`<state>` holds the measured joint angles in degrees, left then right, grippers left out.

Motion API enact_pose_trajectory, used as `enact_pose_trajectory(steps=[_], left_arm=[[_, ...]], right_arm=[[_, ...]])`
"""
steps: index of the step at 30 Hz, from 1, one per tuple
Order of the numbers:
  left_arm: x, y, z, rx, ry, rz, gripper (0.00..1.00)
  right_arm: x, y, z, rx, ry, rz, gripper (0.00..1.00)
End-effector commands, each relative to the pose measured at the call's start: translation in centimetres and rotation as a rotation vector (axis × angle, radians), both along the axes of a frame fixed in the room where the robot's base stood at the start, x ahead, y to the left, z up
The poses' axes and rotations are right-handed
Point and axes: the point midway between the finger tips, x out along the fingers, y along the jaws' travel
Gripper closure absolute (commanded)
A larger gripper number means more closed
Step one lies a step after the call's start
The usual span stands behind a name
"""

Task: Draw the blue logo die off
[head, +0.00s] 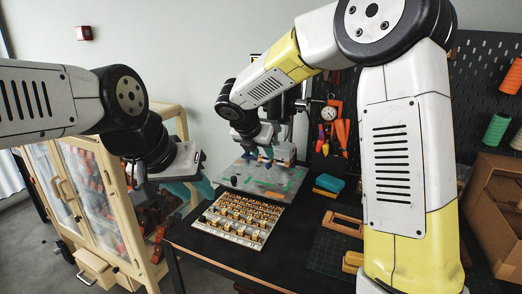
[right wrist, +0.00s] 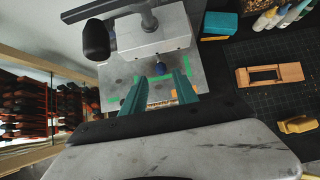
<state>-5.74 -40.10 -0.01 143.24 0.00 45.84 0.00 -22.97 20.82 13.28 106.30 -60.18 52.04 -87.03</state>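In the right wrist view a small blue, rounded part (right wrist: 160,68), apparently the blue logo die, sits under the white press head (right wrist: 150,42). My right gripper (right wrist: 160,88) is open, with its two teal fingers apart and pointing toward the blue part. The part shows beyond the fingertips, in the gap between them; I cannot tell whether they touch it. In the head view my right gripper (head: 264,156) is at the press over the grey, green-marked plate (head: 262,183). My left gripper (head: 200,186) hangs at the left near the cabinet; its finger gap is unclear.
A tray with rows of brass-coloured pieces (head: 204,222) lies in front of the plate on the black table. To the right are a teal box (head: 329,183), a wooden frame (head: 343,224) and a cutting mat (head: 325,255). A glass-doored cabinet (head: 62,185) stands left.

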Motion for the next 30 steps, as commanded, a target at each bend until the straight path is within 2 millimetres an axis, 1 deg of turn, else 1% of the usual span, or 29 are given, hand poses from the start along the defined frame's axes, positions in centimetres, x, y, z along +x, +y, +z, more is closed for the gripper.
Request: enact_pose_trajectory(steps=[5, 19, 20, 21, 23, 24, 25, 30], left_arm=[[0.0, 0.0, 0.0, 0.000, 0.000, 0.000, 0.64], [0.0, 0.0, 0.0, 0.000, 0.000, 0.000, 0.64], [0.0, 0.0, 0.0, 0.000, 0.000, 0.000, 0.64], [0.0, 0.0, 0.0, 0.000, 0.000, 0.000, 0.64], [0.0, 0.0, 0.0, 0.000, 0.000, 0.000, 0.64], [0.0, 0.0, 0.0, 0.000, 0.000, 0.000, 0.64], [0.0, 0.0, 0.0, 0.000, 0.000, 0.000, 0.64], [0.0, 0.0, 0.0, 0.000, 0.000, 0.000, 0.64]], right_arm=[[0.7, -0.3, -1.0, -0.005, 0.002, 0.003, 0.65], [4.6, -1.9, -6.5, -0.002, 0.003, 0.001, 0.65], [4.6, -1.9, -6.4, -0.001, 0.000, 0.002, 0.68], [4.6, -1.9, -6.3, 0.000, 0.000, 0.002, 0.76], [4.6, -1.9, -6.2, 0.000, 0.000, 0.002, 0.88], [4.6, -1.9, -6.2, -0.001, 0.000, 0.002, 0.96], [4.5, -1.9, -6.2, -0.001, 0.000, 0.002, 1.00], [4.5, -1.8, -6.2, 0.000, 0.000, 0.002, 1.00]])
